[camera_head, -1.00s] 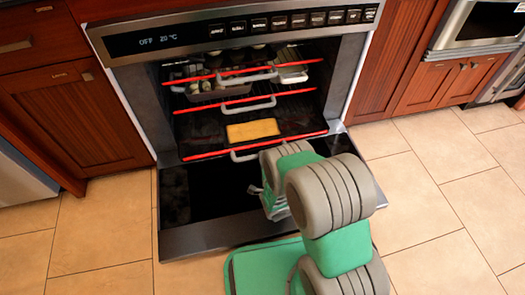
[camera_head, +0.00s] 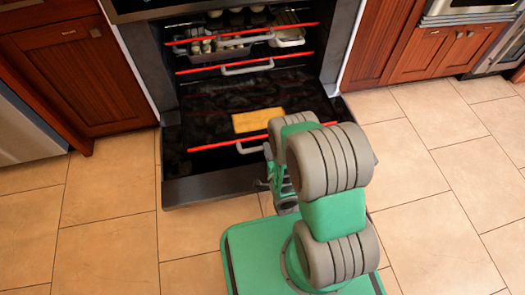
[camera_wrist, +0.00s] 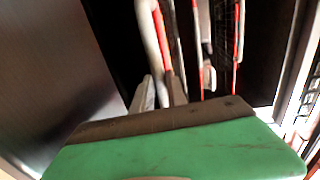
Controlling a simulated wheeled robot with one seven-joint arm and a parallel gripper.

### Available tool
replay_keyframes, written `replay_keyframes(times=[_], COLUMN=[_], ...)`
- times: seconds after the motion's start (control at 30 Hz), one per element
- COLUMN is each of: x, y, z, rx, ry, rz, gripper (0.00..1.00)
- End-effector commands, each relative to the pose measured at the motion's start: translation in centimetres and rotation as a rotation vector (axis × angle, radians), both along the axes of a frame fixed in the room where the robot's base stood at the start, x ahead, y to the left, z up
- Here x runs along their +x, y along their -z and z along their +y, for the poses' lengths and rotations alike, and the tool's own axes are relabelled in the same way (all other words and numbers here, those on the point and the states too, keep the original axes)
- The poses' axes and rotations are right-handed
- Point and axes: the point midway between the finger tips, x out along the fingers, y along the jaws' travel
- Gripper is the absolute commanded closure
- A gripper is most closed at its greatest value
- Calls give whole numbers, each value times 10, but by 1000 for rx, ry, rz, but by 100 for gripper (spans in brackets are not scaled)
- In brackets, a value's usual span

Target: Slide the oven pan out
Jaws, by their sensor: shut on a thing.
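The lowest oven pan (camera_head: 212,128) is dark with a red front edge and a grey handle (camera_head: 247,149). It lies drawn well out of the oven, over the open door, with a flat yellow-orange item (camera_head: 258,120) on it. In the wrist view the grey handle (camera_wrist: 150,35) runs down beside a red edge into my gripper (camera_wrist: 175,90). The gripper is shut on the handle, though the exact contact is hard to see. In the head view my arm hides the fingers and the right end of the handle.
The oven door (camera_head: 205,188) is folded down flat under the pan. Two higher racks with red edges stay in the oven; the top one (camera_head: 240,35) bears trays with several items. Wooden cabinets (camera_head: 85,85) flank the oven. Tiled floor (camera_head: 440,205) is clear to the right.

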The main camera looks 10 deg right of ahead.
Motion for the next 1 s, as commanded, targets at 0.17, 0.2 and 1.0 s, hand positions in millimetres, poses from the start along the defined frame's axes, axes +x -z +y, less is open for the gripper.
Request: replay_keyframes(times=[0.17,0.2,1.0], x=[-1,-1,-64], y=[0,0,-15], z=[-10,-10,-2], rx=[-9,-9,-5], ry=[18,19,4], rz=[5,6,8], gripper=[100,100,73])
